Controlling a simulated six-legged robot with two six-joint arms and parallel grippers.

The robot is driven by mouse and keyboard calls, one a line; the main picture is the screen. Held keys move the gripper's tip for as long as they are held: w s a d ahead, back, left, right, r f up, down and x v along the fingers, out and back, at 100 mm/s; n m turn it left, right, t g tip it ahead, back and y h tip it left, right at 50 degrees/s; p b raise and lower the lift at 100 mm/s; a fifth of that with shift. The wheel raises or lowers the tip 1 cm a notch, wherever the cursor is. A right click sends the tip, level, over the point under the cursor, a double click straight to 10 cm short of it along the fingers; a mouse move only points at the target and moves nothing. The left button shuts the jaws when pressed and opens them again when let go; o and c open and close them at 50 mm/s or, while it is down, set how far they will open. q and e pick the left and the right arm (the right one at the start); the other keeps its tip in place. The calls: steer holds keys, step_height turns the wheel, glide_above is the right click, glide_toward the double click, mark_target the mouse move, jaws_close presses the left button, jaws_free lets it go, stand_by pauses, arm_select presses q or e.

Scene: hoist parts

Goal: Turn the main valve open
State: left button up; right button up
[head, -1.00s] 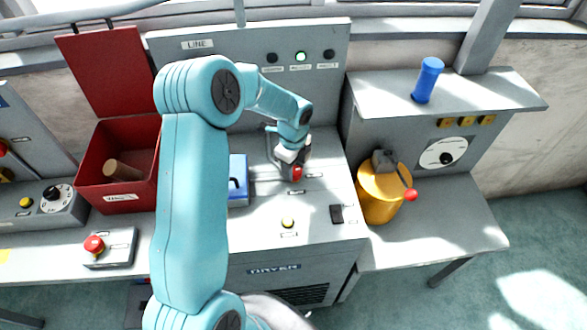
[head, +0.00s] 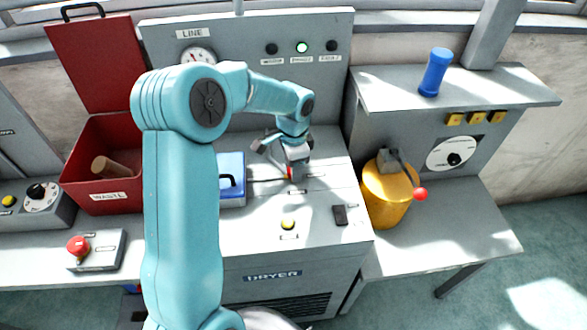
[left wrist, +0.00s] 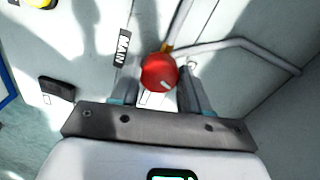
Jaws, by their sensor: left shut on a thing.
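The main valve is a round red knob (left wrist: 159,72) with a short white mark, next to a label reading MAIN (left wrist: 122,47) in the left wrist view. In the head view only a sliver of red (head: 290,173) shows under my left gripper (head: 292,176). My left gripper (left wrist: 159,92) points down at the dryer's top, and its two fingers are shut on the red knob, one on each side. Part of the knob's lower side is hidden by the fingers. My right gripper is in neither view.
A yellow canister (head: 386,199) with a red-tipped lever stands right. A red waste bin (head: 105,196) stands left.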

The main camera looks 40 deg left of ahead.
arm_select(q)
steer(key=shift+r+n+b, duration=0.1)
steer(key=shift+n+b, duration=0.75)
steer(key=shift+n, duration=1.35)
steer(key=o, duration=1.1)
steer(key=shift+c, duration=0.2)
step_height(320, 180, up, 16)
steer(key=shift+r+p, duration=0.2)
steer(key=shift+p, duration=0.15)
steer(key=shift+d, duration=0.1)
